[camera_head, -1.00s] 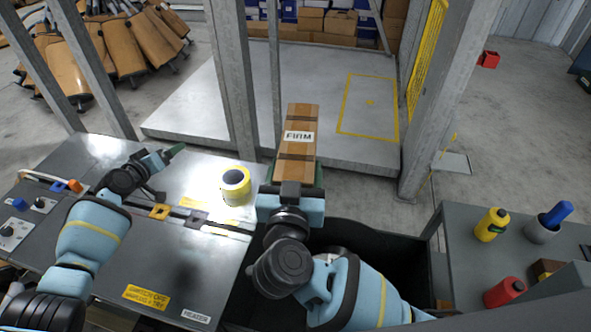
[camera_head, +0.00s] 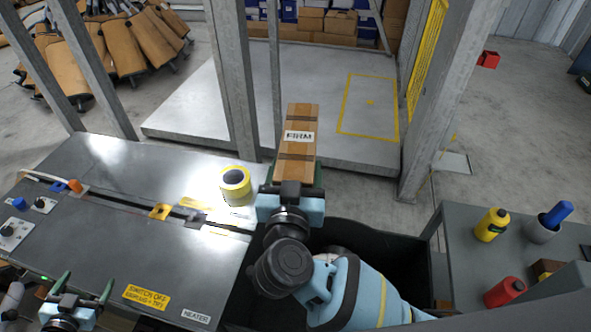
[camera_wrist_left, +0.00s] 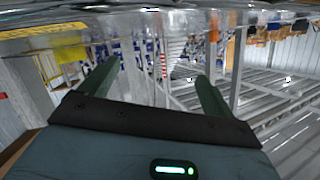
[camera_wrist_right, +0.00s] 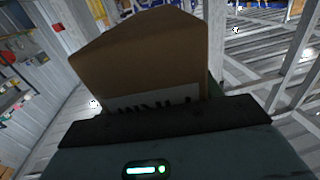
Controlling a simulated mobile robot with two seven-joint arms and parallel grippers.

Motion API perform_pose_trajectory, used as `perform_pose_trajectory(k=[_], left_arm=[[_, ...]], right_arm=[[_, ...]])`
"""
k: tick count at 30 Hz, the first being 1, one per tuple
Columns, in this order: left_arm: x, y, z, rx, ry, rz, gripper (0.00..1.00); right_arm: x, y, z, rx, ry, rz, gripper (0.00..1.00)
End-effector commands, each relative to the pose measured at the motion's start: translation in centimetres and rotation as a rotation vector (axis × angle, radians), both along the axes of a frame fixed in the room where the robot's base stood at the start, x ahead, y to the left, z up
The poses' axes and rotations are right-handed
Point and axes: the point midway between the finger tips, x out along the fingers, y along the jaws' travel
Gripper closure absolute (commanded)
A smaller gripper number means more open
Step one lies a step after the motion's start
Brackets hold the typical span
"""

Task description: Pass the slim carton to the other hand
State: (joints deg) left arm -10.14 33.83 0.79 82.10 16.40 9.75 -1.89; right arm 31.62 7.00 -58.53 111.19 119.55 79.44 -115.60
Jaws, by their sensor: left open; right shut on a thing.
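The slim carton (camera_head: 297,150) is a long brown box with dark bands and a white label reading FIRM. My right gripper (camera_head: 291,188) is shut on its near end and holds it out over the gap beside the grey bench. The carton (camera_wrist_right: 145,60) fills the middle of the right wrist view, and the right fingers are mostly hidden behind it. My left gripper (camera_head: 85,288) is low at the left front of the bench, open and empty, far from the carton. Its two green fingers stand apart in the left wrist view (camera_wrist_left: 155,90).
A dark bin (camera_head: 400,250) lies below my right arm. A right-hand table (camera_head: 460,240) holds yellow and red bottles. Metal posts (camera_head: 232,80) stand behind the bench.

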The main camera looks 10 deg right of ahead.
Motion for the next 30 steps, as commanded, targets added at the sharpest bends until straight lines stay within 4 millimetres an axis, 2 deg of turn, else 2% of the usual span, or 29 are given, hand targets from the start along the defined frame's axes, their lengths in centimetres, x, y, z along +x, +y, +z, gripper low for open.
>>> perform_pose_trajectory(k=[1, 3, 8, 12, 18, 21, 25, 30], left_arm=[[-2.3, -0.9, -0.6, 0.029, 0.019, -0.04, 0.11], [-4.4, -3.1, -1.6, 0.036, 0.05, -0.077, 0.11], [-8.1, -8.8, -4.1, -0.01, 0.142, -0.103, 0.11], [-11.2, -14.3, -5.7, -0.085, 0.235, -0.096, 0.11], [-15.5, -21.8, -6.3, -0.193, 0.362, -0.077, 0.11], [-17.1, -24.7, -6.0, -0.237, 0.412, -0.067, 0.11], [-18.4, -27.1, -5.5, -0.274, 0.457, -0.055, 0.11], [-19.1, -28.3, -5.2, -0.293, 0.483, -0.048, 0.11]], right_arm=[[0.0, 0.0, 0.1, 0.0, -0.003, 0.0, 0.68], [0.0, 0.0, 0.1, 0.0, -0.003, 0.0, 0.68], [0.0, 0.0, 0.1, 0.0, -0.003, 0.0, 0.68], [0.0, 0.0, 0.1, 0.0, -0.003, 0.0, 0.68], [0.0, 0.0, 0.1, 0.0, -0.003, 0.0, 0.68], [0.0, 0.0, 0.1, 0.0, -0.003, 0.0, 0.68], [0.0, 0.0, 0.1, 0.0, -0.003, 0.0, 0.68], [0.0, 0.0, 0.1, 0.0, -0.003, 0.0, 0.68]])
